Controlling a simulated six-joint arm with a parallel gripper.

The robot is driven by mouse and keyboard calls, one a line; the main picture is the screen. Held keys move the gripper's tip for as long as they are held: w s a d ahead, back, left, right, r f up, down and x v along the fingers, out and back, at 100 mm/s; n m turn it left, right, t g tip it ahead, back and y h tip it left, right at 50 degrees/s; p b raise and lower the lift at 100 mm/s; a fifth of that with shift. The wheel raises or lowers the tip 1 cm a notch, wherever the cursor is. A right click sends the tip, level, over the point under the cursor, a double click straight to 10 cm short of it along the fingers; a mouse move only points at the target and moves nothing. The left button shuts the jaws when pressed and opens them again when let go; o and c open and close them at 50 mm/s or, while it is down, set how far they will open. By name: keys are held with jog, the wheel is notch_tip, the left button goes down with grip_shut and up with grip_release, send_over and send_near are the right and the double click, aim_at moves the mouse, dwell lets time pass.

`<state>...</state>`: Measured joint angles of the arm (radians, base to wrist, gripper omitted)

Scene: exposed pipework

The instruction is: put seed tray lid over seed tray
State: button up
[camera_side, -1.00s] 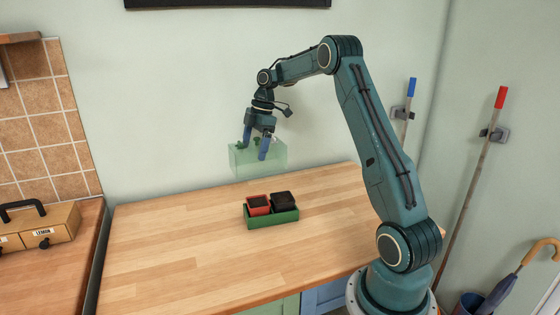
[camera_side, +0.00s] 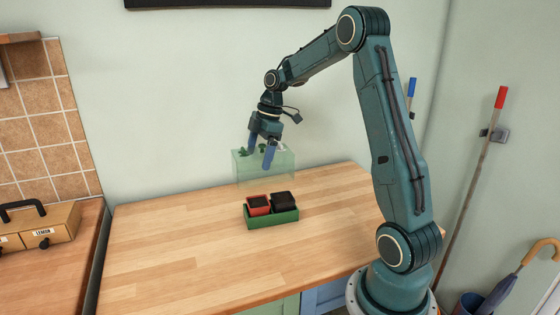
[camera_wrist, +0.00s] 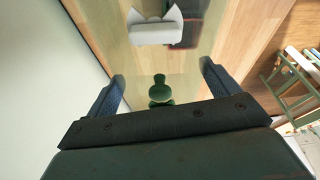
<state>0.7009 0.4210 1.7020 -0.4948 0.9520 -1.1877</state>
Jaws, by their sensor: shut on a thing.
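The seed tray lid (camera_side: 281,169) is a clear, pale green box, held level in the air near the back wall. It has green knob-like parts and a white piece on top; a green part (camera_wrist: 160,92) and the white piece (camera_wrist: 155,27) show in the wrist view. My gripper (camera_side: 260,154) is shut on the lid, its blue fingers on opposite sides. It also shows in the wrist view (camera_wrist: 162,82). The green seed tray (camera_side: 272,221) sits on the worktop, below and in front of the lid. It holds a red pot (camera_side: 258,204) and a black pot (camera_side: 283,200).
The wooden worktop (camera_side: 180,240) is clear around the tray. A wooden drawer box (camera_side: 40,235) with a black handle stands on the left counter. The wall (camera_side: 180,100) rises close behind the lid. An umbrella (camera_side: 505,285) and poles stand at the right.

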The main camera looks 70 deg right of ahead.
aim_at(266, 201)
jog(key=shift+m, duration=0.3)
jog(key=shift+s+a+f, duration=0.1)
jog(key=shift+s+a, duration=1.65)
jog(key=shift+s, duration=0.25)
jog(key=shift+f, duration=0.25)
jog(key=shift+f, duration=4.9)
jog(key=shift+f, duration=0.35)
jog(key=o, duration=0.8)
jog(key=shift+r, duration=0.1)
jog(key=v, duration=1.3)
jog(key=shift+s+a+r, duration=0.1)
jog(key=shift+a+r, duration=0.05)
jog(key=shift+r, duration=0.15)
